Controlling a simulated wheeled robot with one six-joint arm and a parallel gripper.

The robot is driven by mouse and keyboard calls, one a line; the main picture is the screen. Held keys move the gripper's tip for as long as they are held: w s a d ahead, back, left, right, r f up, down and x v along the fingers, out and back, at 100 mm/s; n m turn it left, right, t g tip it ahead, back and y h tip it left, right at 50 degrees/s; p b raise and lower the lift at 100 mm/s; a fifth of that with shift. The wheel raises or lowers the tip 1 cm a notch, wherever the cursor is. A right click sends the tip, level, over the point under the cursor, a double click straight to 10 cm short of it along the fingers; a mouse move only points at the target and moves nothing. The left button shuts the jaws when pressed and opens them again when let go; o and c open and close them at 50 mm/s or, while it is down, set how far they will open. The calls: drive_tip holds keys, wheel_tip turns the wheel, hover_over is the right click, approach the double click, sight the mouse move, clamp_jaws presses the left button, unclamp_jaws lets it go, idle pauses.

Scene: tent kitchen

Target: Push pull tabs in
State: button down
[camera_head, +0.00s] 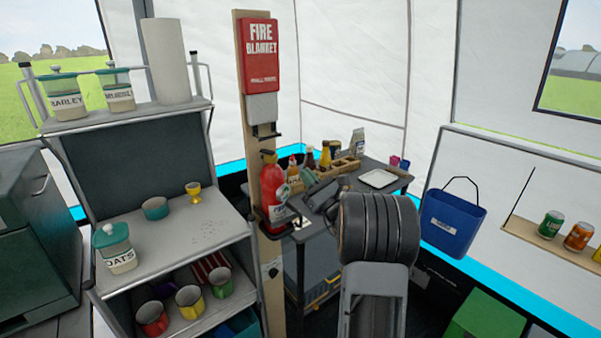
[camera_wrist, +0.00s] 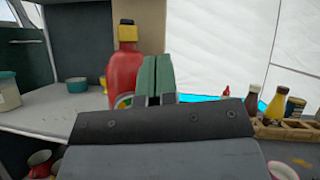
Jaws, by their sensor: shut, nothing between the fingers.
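A red fire blanket case (camera_head: 261,55) is fixed high on a wooden post (camera_head: 243,130). A pale block (camera_head: 262,108) shows directly below the case, with a dark bracket-like piece (camera_head: 266,132) under it. I cannot tell for sure which parts are the pull tabs. My gripper (camera_head: 308,182) is lower, to the right of the post, near a red fire extinguisher (camera_head: 274,190), and apart from the case. In the wrist view my gripper's green fingers (camera_wrist: 156,75) are together and empty, in front of and right of the extinguisher (camera_wrist: 124,68). The case is out of the wrist view.
A shelf unit (camera_head: 190,235) with jars, mugs and bowls stands left of the post. A dark table (camera_head: 395,185) with bottles and a white tray (camera_head: 378,179) is behind my arm. A blue bucket (camera_head: 452,220) hangs at the right. Space before the case looks clear.

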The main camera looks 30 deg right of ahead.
drive_tip(key=w+a+r+p, duration=0.2)
drive_tip(key=w+r, duration=0.4)
drive_tip(key=r, duration=0.2)
drive_tip(key=shift+w+a, duration=0.35)
wheel_tip(320, 180, up, 9)
drive_tip(key=p, duration=0.3)
drive_tip(key=shift+f, duration=0.15)
drive_tip(key=shift+f, duration=0.15)
